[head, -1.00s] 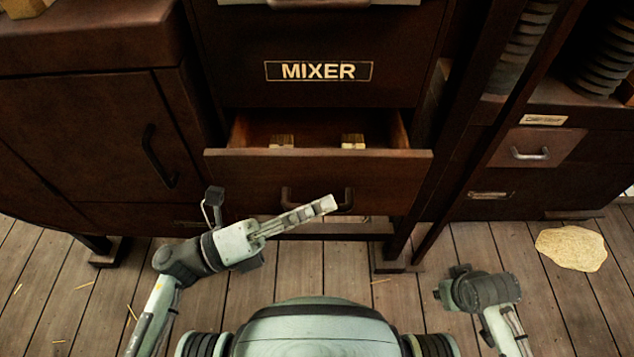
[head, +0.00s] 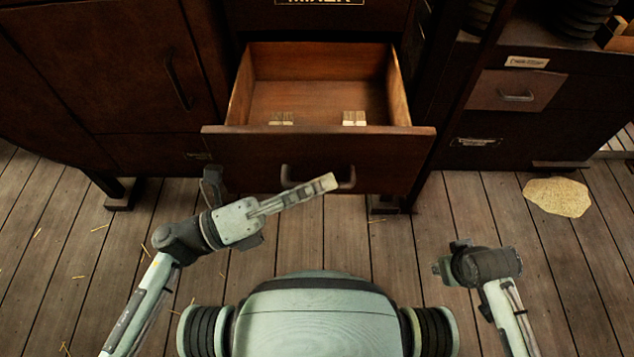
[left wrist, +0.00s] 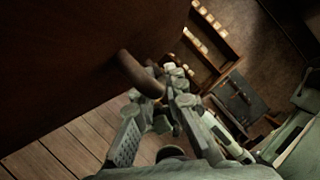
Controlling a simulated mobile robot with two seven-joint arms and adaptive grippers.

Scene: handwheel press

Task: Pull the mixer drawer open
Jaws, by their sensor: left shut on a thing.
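The mixer drawer (head: 250,155) stands well open below the cabinet's partly cut-off MIXER label (head: 320,2), with its bare wooden inside showing. Its dark bar handle (head: 343,184) sits on the middle of the drawer front. My left gripper (head: 328,184) reaches in from the left across this handle. In the left wrist view the fingers of the left gripper (left wrist: 165,90) are closed around the curved end of the handle (left wrist: 140,75). My right gripper (head: 445,268) is low at the right, away from the drawer, and its fingers cannot be made out.
Two small pale blocks (head: 282,118) (head: 355,118) show inside the drawer. A closed cabinet door (head: 90,70) is at the left. A smaller drawer with a handle (head: 515,92) is at the right.

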